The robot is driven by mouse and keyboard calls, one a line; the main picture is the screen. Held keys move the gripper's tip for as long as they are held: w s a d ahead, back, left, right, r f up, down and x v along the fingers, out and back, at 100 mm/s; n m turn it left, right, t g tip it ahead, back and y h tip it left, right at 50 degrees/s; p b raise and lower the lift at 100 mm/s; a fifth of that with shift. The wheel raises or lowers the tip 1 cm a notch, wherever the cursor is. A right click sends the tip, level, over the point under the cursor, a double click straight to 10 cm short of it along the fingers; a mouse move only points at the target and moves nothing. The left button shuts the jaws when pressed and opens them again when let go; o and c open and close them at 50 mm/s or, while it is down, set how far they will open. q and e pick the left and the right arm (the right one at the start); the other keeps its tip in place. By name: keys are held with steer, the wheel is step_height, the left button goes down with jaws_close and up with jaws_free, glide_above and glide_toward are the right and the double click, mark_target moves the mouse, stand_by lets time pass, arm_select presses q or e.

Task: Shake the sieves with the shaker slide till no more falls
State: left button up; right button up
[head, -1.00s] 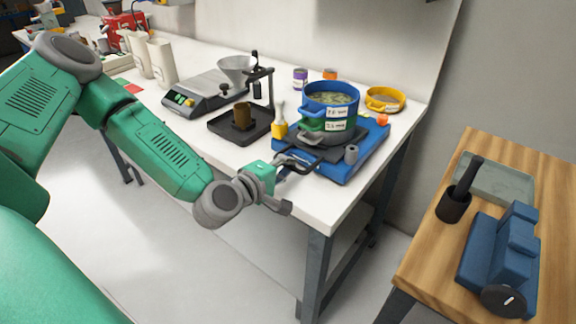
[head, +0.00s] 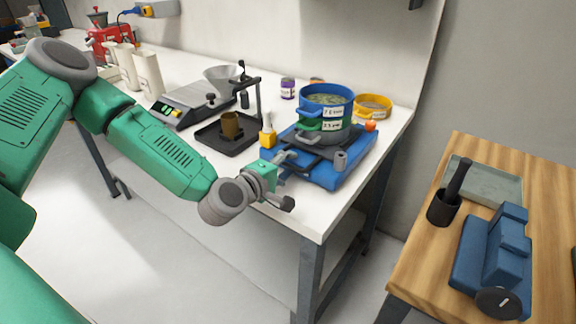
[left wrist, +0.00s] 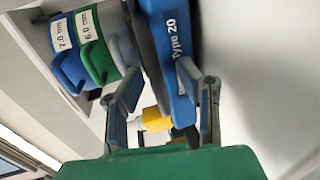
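The sieve stack (head: 326,110) has a blue sieve above a green one, over a grey pan, with mixed grains in the top. It stands on the blue shaker (head: 335,175) with a dark slide. A grey knob (head: 340,160) is at its front right. My right gripper is out of view.
A stand with a brown cup (head: 231,125) and a scale (head: 190,105) are further left. A wooden table (head: 430,260) is at right.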

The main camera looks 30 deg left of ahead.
arm_select(q)
steer(key=v, duration=1.1)
steer(key=shift+s, duration=0.4)
steer(key=s+d+f+m+g+h, duration=0.1)
steer(key=s+d+f+m+g, duration=0.35)
steer(key=f, duration=0.35)
steer(key=s+d+f+m+g+h, duration=0.2)
steer(key=s+d+f+m+g, duration=0.25)
steer(key=f, duration=0.35)
steer(key=s+a+f+m+g+y+b, duration=0.1)
steer(key=s+a+f+m+g+y, duration=0.1)
steer(key=s, duration=0.4)
steer(key=s+a+f+m+g+y, duration=0.2)
steer(key=s+f+m+g, duration=0.2)
steer(key=s+f+m, duration=0.2)
steer(key=shift+s+a+f+m+y+b, duration=0.3)
steer(key=shift+s+a+f+m+b, duration=0.1)
steer(key=shift+s, duration=0.3)
steer(key=shift+w, duration=0.15)
